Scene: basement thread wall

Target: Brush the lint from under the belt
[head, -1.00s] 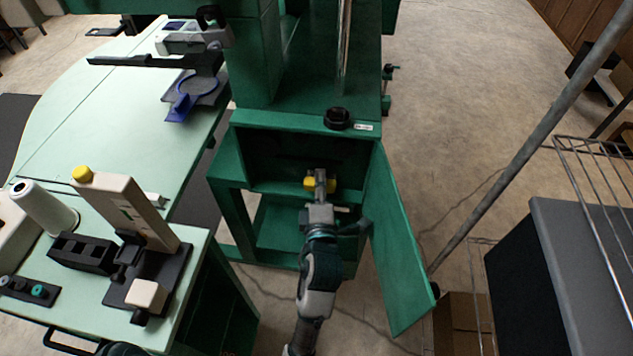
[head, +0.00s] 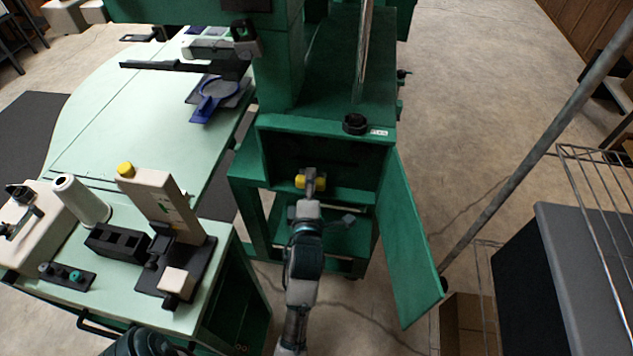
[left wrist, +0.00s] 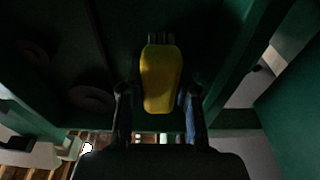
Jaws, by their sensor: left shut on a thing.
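My left gripper (head: 311,183) reaches into the open compartment of the green cabinet (head: 291,123). It is shut on a yellow-handled brush (head: 301,181). In the left wrist view the yellow handle (left wrist: 160,80) stands between the two fingers (left wrist: 158,115), with dark bristles at its far end. The cabinet's green door (head: 409,240) hangs open to the right of my arm. The compartment inside is dark; dim round shapes (left wrist: 88,98) show at its left in the left wrist view. I cannot make out the belt or any lint. My right gripper is not seen.
A pale green table with a spool (head: 80,200) and a beige device (head: 160,205) stands at the left. A black knob (head: 355,123) sits on the cabinet top. A slanted metal pole (head: 530,155) and a wire rack (head: 598,210) stand at the right.

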